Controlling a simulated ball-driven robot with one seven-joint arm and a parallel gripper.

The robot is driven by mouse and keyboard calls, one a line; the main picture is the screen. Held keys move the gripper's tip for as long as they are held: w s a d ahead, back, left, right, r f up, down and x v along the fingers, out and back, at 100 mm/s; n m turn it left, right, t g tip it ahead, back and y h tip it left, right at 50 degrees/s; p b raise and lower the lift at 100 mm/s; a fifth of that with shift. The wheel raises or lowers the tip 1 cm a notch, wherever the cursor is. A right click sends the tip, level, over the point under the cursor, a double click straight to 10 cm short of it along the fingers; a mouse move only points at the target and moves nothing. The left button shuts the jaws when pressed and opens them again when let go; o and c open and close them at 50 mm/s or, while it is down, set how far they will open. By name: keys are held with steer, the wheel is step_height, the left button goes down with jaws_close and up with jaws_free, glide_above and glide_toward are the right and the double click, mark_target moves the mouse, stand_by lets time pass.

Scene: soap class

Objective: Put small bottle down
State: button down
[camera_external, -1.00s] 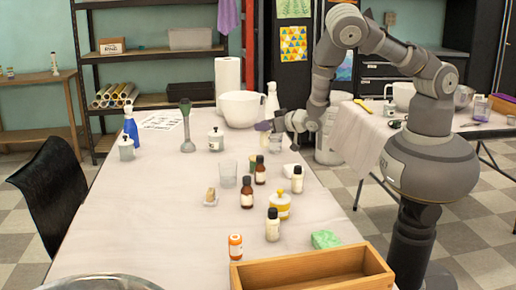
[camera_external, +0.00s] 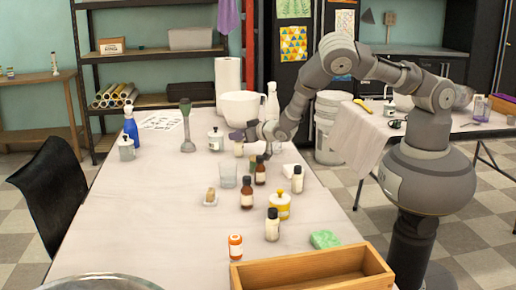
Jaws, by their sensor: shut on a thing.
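My gripper (camera_external: 243,136) is over the far middle of the long table, in front of the large white bowl. It is shut on a small bottle (camera_external: 238,149), a pale, tan-looking thing just under the fingers. The bottle is small in this view and partly covered by the gripper. I cannot tell whether its base touches the table. It is to the right of a white jar with a dark top (camera_external: 215,140) and beyond a clear glass (camera_external: 228,174).
Brown bottles (camera_external: 247,195), white bottles (camera_external: 272,226) and a yellow jar (camera_external: 280,206) stand nearer on the table (camera_external: 130,225). A large white bowl (camera_external: 240,105) stands behind my gripper. A wooden box (camera_external: 312,268) is at the near right. The table's left half is mostly clear.

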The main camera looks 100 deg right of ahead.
steer(key=shift+f, duration=0.2)
steer(key=c, duration=0.9)
jaws_free()
steer(key=shift+o, duration=0.2)
steer(key=shift+r, duration=0.25)
steer(key=p+v, duration=0.3)
steer(key=v, duration=0.9)
steer(key=shift+p, duration=0.4)
